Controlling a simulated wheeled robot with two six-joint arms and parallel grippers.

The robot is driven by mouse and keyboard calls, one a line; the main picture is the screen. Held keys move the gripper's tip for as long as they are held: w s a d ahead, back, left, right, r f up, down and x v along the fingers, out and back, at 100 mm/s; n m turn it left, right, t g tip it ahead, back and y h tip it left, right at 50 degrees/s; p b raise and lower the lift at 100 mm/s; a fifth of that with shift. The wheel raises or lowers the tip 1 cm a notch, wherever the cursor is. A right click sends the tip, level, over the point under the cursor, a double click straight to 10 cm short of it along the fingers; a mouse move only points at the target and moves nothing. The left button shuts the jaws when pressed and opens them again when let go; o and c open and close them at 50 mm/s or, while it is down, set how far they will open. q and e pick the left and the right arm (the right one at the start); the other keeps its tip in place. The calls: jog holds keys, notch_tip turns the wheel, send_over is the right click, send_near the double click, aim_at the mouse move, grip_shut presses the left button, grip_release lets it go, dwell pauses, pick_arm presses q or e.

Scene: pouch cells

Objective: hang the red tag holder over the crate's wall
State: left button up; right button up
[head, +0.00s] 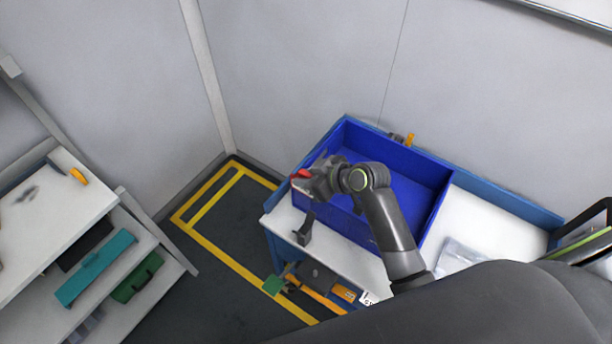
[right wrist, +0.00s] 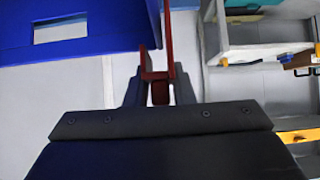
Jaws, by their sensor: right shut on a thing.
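The blue crate (head: 405,165) stands on the white worktop, and its wall with a handle slot shows at upper left in the right wrist view (right wrist: 100,38). My right gripper (head: 308,181) is at the crate's left end. It is shut on the red tag holder (head: 301,173). In the right wrist view the tag holder (right wrist: 169,45) rises from between the fingertips (right wrist: 158,92) as a fork with one long and one short arm, close beside the crate's edge. Whether it touches the crate cannot be told. My left gripper is not in view.
A dark bracket-like object (head: 304,229) stands on the worktop (head: 285,222) in front of the crate. An orange item (head: 409,139) is behind the crate's back wall. A clear bag (head: 458,257) lies to the right. A shelf unit (head: 60,215) stands at far left.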

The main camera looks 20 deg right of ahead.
jog(key=shift+f+b, duration=1.25)
jog(key=shift+f, duration=0.65)
jog(key=o, duration=1)
jog(key=shift+b+v, duration=0.9)
jog(key=shift+v, duration=7.85)
jog(key=shift+a, duration=0.1)
